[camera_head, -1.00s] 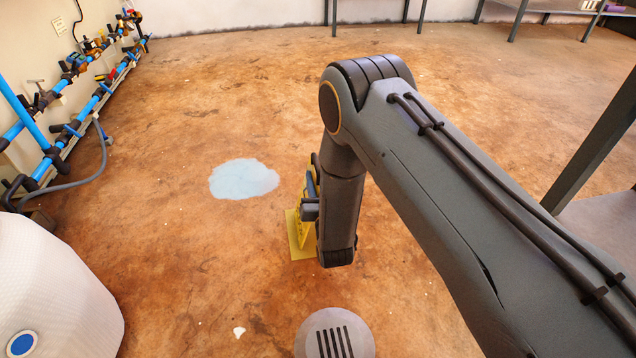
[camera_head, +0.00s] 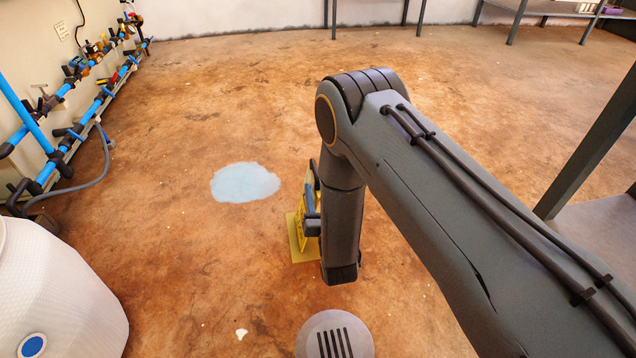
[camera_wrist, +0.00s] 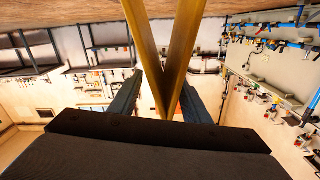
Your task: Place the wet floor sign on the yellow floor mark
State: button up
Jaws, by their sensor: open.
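The yellow wet floor sign (camera_head: 301,232) stands upright on the yellow floor mark (camera_head: 303,257) in the head view, largely hidden by my arm and gripper. The mark shows around its base at the left and front; the far side is hidden. My gripper (camera_head: 311,208) is at the sign's upper part. In the wrist view, the sign's two yellow panels (camera_wrist: 163,60) form a V between the fingers of my gripper (camera_wrist: 162,88). The fingers are apart, one on each side of the V's narrow end. I cannot tell whether either finger touches it.
A pale blue puddle (camera_head: 245,183) lies left of the sign. Blue pipes (camera_head: 70,135) run along the left wall. A white rounded container (camera_head: 60,295) stands at the lower left. A dark-legged table (camera_head: 600,215) is at the right. The floor behind the sign is clear.

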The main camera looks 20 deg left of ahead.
jog(key=p+v, duration=0.3)
jog(key=v, duration=0.5)
jog(key=w+a+r+g, duration=0.1)
jog(key=r, duration=0.1)
jog(key=w+a+r+g+h, duration=0.1)
jog(key=w+r, duration=0.1)
jog(key=r, duration=0.1)
jog(key=w+a+r, duration=0.1)
jog(key=r, duration=0.2)
jog(key=shift+w+a+g+h, duration=0.3)
jog(key=shift+w+a+g, duration=0.05)
jog(key=shift+g, duration=0.05)
notch_tip(320, 180, up, 10)
jog(key=s+d+g+h, duration=0.1)
jog(key=s+g+h, duration=0.1)
jog(key=s+g, duration=0.15)
jog(key=s+d+r+n+g+h, duration=0.1)
jog(key=s+d+r+g, duration=0.5)
jog(key=s+r, duration=0.4)
jog(key=s+d+r+g+h, duration=0.1)
jog(key=s+d+r, duration=0.2)
jog(key=s+d, duration=0.4)
jog(key=s+d+r+n+g+h, duration=0.1)
jog(key=s+d+r, duration=0.3)
jog(key=s+d, duration=0.4)
jog(key=s+g, duration=0.1)
jog(key=s, duration=0.2)
jog(key=shift+n+h, duration=0.3)
jog(key=shift+h, duration=0.1)
